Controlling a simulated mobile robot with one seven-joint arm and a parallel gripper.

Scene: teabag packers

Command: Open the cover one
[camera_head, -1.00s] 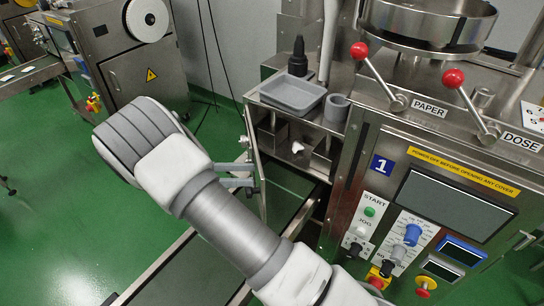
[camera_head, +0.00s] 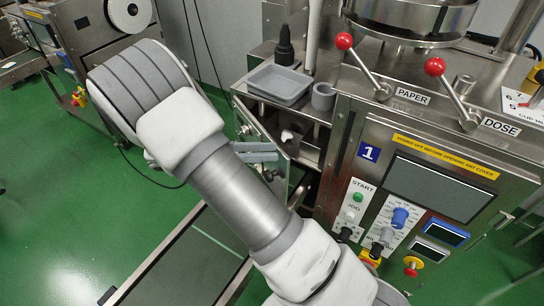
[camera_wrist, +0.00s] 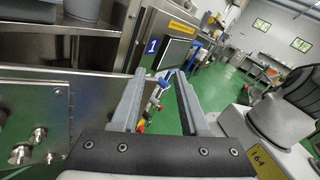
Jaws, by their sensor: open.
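The machine marked 1 (camera_head: 368,152) stands right of centre in the head view. Its metal cover (camera_head: 252,122) is a hinged panel on the left side. It stands swung out, with the dark inside and a small white part showing behind it. My gripper (camera_head: 262,152) is at the outer face of the cover, its two grey fingers spread; I cannot tell whether they touch it. In the wrist view my gripper (camera_wrist: 158,80) is open with nothing between its fingers. A metal panel with round knobs (camera_wrist: 28,145) lies left of the fingers there.
A grey tray (camera_head: 280,84), a grey cup (camera_head: 323,97) and a dark bottle (camera_head: 284,46) stand on the ledge above the opening. Red-knobbed levers (camera_head: 345,42) rise from the machine top. Another machine (camera_head: 88,60) stands at back left. Green floor is open at left.

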